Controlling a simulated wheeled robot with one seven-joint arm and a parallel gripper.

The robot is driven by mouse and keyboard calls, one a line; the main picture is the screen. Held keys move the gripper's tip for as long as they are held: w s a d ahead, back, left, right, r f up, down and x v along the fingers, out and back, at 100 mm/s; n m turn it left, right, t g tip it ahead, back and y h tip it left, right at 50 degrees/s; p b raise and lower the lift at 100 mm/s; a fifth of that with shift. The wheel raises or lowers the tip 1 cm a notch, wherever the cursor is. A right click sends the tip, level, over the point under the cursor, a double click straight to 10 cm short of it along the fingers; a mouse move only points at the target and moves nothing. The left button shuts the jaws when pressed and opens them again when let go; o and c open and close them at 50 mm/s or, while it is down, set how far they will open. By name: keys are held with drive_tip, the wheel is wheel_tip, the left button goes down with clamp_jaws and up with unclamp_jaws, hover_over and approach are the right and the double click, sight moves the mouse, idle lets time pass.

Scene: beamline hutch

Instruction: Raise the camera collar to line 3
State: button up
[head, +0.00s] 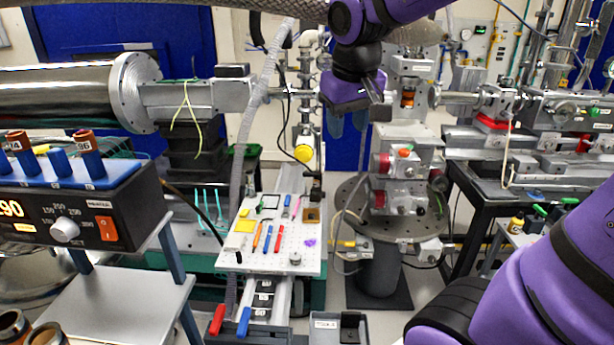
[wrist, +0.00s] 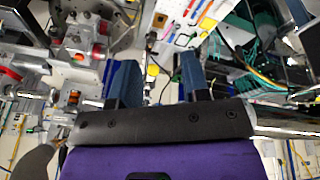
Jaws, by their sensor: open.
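My gripper (head: 348,124) hangs in the upper middle of the head view, its two blue fingers apart with nothing seen between them. The wrist view shows the open fingers (wrist: 157,72) too, pointing away from its purple body. Just left of the gripper in the head view stands a slim upright post (head: 305,80) with fittings on it and a yellow round-faced part (head: 303,154) lower down. I cannot tell for sure which fitting is the camera collar, and no numbered line on the post can be read. The gripper appears apart from the post.
A white perforated board (head: 271,262) with pens and small tools lies below the post. A sample stage (head: 402,165) on a round plate stands right of the gripper. A steel beam pipe (head: 60,95) is at left, and a control box (head: 85,210) is at front left.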

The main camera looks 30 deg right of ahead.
drive_tip(key=w+d+f+g+h, duration=0.1)
drive_tip(key=w+d+f, duration=0.15)
drive_tip(key=w, duration=0.45)
drive_tip(key=w+d+f+g+h, duration=0.1)
drive_tip(key=w+d+f+h, duration=0.15)
drive_tip(key=w, duration=0.35)
drive_tip(key=g+h, duration=0.2)
drive_tip(key=h, duration=0.6)
approach(304, 176)
drive_tip(key=s+d+r, duration=0.2)
drive_tip(key=s+r, duration=0.7)
drive_tip(key=s, duration=0.1)
drive_tip(key=w+a+f+n+t+h, duration=0.1)
drive_tip(key=w+f+n+t+h, duration=0.1)
drive_tip(key=w+f, duration=0.3)
drive_tip(key=w+a+f+n+t+h, duration=0.1)
drive_tip(key=w+a+f+t+h, duration=0.15)
drive_tip(key=f, duration=0.55)
drive_tip(key=d, duration=0.3)
drive_tip(key=w+d, duration=0.1)
drive_tip(key=d, duration=0.7)
drive_tip(key=shift+w, duration=0.4)
drive_tip(key=shift+c, duration=0.2)
clamp_jaws()
